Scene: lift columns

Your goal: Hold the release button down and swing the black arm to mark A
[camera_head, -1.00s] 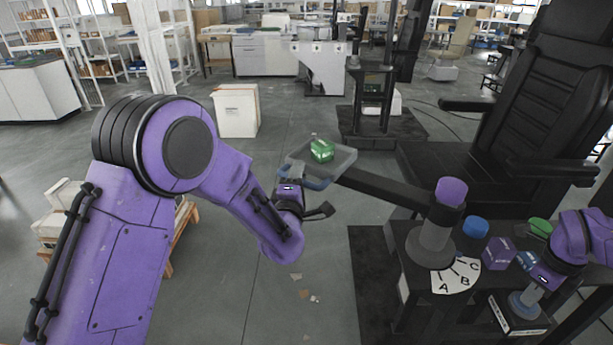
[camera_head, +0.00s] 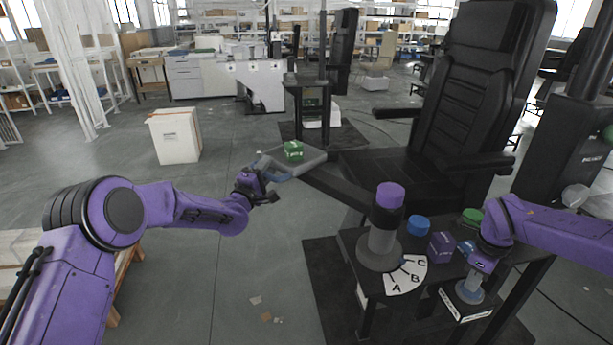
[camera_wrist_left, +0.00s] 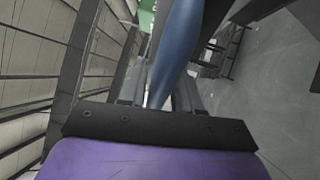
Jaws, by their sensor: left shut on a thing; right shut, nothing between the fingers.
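The black arm (camera_head: 335,188) runs from a grey post with a purple cap (camera_head: 390,195) out to the left, to a grey tray (camera_head: 312,161). My left gripper (camera_head: 268,178) is shut on the tray's blue handle (camera_head: 284,173), which also fills the middle of the left wrist view (camera_wrist_left: 178,55). A white dial (camera_head: 398,284) with marks A, B and C lies at the foot of the post. My right gripper (camera_head: 482,267) is shut, fingers down, at the blue release button (camera_head: 470,290); whether the button is pressed in cannot be told.
A green box (camera_head: 293,150) sits in the tray. A blue cylinder (camera_head: 418,225), a purple box (camera_head: 441,245) and a green round thing (camera_head: 473,216) stand near the post. A black chair (camera_head: 470,110) is behind. The floor left of the stand is open.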

